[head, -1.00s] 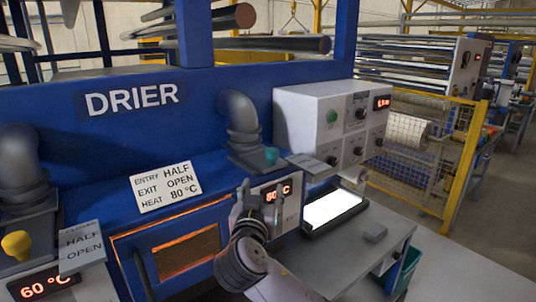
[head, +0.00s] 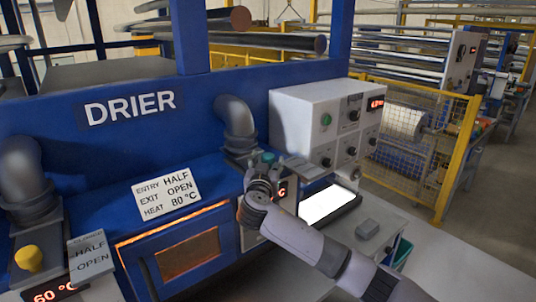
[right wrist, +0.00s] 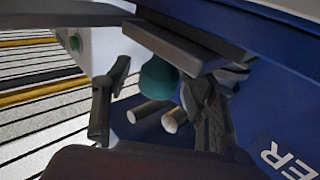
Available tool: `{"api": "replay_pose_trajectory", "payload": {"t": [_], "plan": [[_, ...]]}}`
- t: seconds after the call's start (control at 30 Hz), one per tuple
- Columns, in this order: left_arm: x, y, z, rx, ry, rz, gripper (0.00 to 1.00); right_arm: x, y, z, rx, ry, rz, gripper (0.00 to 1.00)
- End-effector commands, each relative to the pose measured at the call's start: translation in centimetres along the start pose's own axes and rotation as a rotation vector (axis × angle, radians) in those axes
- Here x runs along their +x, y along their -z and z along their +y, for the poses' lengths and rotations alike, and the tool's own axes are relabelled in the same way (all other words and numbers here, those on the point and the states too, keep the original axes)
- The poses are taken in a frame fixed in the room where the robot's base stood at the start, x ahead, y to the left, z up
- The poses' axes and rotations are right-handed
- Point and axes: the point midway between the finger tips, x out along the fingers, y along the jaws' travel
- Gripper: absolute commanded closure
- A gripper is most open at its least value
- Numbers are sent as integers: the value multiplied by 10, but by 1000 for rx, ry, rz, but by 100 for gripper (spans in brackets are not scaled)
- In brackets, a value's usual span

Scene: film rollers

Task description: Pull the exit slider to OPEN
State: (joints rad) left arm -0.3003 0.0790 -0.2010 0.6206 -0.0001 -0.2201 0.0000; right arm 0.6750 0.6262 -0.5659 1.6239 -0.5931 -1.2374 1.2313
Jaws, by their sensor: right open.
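The exit slider's teal knob (head: 268,157) sits at the base of the right grey duct on the blue drier. In the right wrist view the round teal knob (right wrist: 159,78) shows between the two fingers, below a grey plate in the picture's upper part. My right gripper (head: 262,172) is open and close at the knob, its fingers (right wrist: 158,108) on either side; I cannot tell whether they touch it. The slider's scale plate (head: 297,167) is seen edge-on and its marks are unreadable. My left gripper is not in view.
A yellow knob (head: 30,259) stands beside a HALF/OPEN plate (head: 91,256) at the left. A sign (head: 167,193) reads entry HALF, exit OPEN, heat 80 °C. A white control box (head: 300,115) stands right of the knob, with a lit panel (head: 325,205) below.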

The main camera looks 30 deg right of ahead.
Motion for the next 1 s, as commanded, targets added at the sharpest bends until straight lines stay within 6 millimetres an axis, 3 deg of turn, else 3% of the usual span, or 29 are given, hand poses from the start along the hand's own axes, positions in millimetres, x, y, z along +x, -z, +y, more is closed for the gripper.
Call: {"api": "replay_pose_trajectory", "payload": {"t": [0.17,0.47,1.0], "plan": [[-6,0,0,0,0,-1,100,13,0,0,0,-1,-1,48],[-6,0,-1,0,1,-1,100,14,-1,0,0,0,-1,48],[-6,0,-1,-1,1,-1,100,14,-1,0,0,0,-1,84]]}}
